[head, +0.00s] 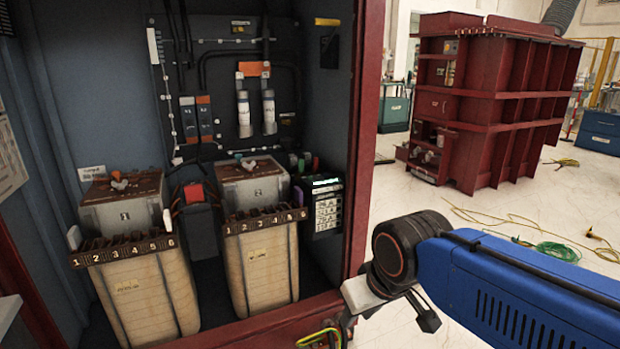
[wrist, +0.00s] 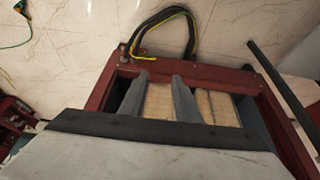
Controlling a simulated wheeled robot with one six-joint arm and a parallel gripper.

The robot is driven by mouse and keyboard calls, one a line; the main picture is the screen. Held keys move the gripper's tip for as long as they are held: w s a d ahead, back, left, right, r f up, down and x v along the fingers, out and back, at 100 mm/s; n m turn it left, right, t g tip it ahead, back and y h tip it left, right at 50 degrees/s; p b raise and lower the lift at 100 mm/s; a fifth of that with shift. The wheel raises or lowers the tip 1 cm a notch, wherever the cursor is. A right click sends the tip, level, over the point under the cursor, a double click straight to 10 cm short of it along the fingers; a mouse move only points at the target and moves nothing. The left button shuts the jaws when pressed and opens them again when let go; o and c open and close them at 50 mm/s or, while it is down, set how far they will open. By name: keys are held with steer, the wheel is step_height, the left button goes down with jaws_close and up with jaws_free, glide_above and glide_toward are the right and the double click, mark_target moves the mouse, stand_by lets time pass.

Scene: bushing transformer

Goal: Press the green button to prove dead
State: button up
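A dark control unit (head: 326,208) with a lit screen and white labels stands on the right inside the open cabinet. The wrist view looks down at a red frame (wrist: 100,95), and no green button shows there.
Two transformer blocks (head: 150,290) (head: 262,262) with numbered terminals fill the cabinet floor. The red cabinet post (head: 368,130) stands close to my arm. A large red tank (head: 500,100) is behind on the right. A green cable (head: 555,250) lies on open floor.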

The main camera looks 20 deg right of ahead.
jaws_close()
stand_by(1.5)
